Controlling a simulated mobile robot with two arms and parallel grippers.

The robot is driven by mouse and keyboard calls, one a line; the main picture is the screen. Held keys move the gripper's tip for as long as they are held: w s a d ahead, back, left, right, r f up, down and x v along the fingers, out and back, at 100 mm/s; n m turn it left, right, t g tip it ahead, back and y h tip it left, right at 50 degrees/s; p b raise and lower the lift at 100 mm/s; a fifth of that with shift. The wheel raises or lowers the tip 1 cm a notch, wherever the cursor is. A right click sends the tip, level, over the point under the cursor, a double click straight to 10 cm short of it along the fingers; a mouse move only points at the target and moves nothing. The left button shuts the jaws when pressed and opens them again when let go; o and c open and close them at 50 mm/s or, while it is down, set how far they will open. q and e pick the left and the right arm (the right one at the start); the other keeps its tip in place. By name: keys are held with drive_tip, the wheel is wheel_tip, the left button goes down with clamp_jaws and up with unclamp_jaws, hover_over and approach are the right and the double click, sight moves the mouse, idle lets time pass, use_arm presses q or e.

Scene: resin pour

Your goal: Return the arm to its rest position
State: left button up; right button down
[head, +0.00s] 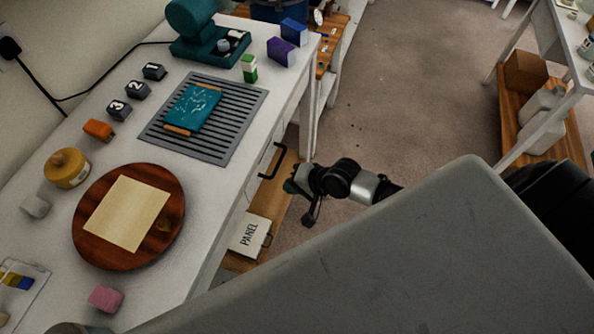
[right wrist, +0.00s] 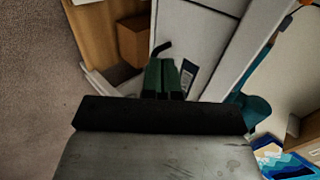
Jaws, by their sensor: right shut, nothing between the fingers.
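My right arm reaches in from the right in the head view. Its right gripper (head: 291,186) hangs beside the front of the white table (head: 215,215), below the tabletop and over the edge of the lower wooden shelf. In the right wrist view the green fingers (right wrist: 161,77) are together with nothing between them. They point toward the white furniture front (right wrist: 195,35). My left gripper does not show in either view.
A dark drawer handle (head: 272,161) sticks out near the right gripper. The tabletop holds a round wooden board (head: 85,245), a slatted grey mat (head: 225,140) and a teal machine (head: 190,48). Carpet (head: 410,100) lies open to the right.

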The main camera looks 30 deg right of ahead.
drive_tip(key=s+d+f+n+h, duration=0.1)
drive_tip(key=s+d+f+h, duration=0.15)
drive_tip(key=f, duration=0.35)
drive_tip(key=s+d+f+n+g+h, duration=0.1)
drive_tip(key=s+d+f+n, duration=0.2)
drive_tip(key=f, duration=0.4)
drive_tip(key=s+d+f+h, duration=0.1)
drive_tip(key=s+d+f, duration=0.25)
drive_tip(key=f, duration=0.25)
drive_tip(key=s+a+f+n+g+h, duration=0.1)
drive_tip(key=s+f+n, duration=0.3)
drive_tip(key=s, duration=0.9)
drive_tip(key=s+a+f+n+g, duration=0.3)
drive_tip(key=s+f, duration=0.5)
drive_tip(key=s, duration=0.4)
drive_tip(key=shift+s+f+n+g+h, duration=0.3)
drive_tip(key=shift+s+n+g+h, duration=0.1)
drive_tip(key=shift+n+g, duration=0.1)
